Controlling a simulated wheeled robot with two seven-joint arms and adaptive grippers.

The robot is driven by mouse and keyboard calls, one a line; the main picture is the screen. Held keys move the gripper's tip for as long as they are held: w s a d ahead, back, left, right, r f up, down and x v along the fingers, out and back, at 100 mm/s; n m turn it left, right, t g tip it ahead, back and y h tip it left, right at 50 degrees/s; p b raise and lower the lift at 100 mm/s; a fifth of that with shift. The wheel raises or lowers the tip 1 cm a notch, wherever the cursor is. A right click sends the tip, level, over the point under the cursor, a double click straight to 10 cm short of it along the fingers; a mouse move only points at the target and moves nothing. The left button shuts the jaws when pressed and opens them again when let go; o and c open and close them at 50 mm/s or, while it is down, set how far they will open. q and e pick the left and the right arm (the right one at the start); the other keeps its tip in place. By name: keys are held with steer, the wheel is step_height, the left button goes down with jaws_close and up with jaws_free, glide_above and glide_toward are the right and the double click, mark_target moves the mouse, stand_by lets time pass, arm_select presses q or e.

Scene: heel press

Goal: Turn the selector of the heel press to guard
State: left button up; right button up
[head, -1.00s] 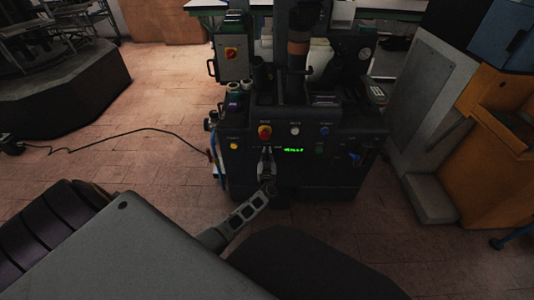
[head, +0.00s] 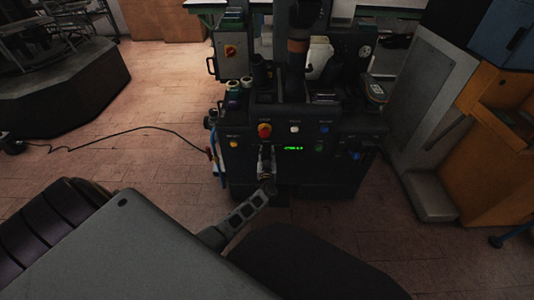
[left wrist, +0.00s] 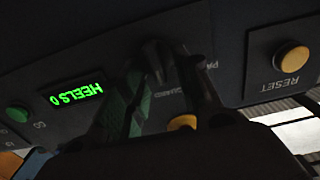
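The heel press (head: 300,185) is a dark machine in the middle of the head view. Its selector (left wrist: 155,58) is a small dark knob on the front panel in the left wrist view, with the word GUARD partly readable below it. My left gripper (head: 266,156) is at the panel, below the red button. In the left wrist view its two fingers (left wrist: 160,75) stand apart on either side of the selector, and a gap shows between them. Contact with the knob and its exact pointing are too dark to tell. My right gripper is not in view.
The panel has a green HEELS 0 display (left wrist: 76,95), a yellow RESET button (left wrist: 291,57), a green button (left wrist: 17,114), and a red stop button (head: 264,130) above the gripper. An orange cabinet (head: 505,140) stands at right. A cable (head: 120,133) lies on the open floor at left.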

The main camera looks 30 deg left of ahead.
arm_select(q)
steer(key=v, duration=1.1)
steer(key=shift+s+d, duration=0.25)
steer(key=shift+d, duration=0.1)
stand_by(0.6)
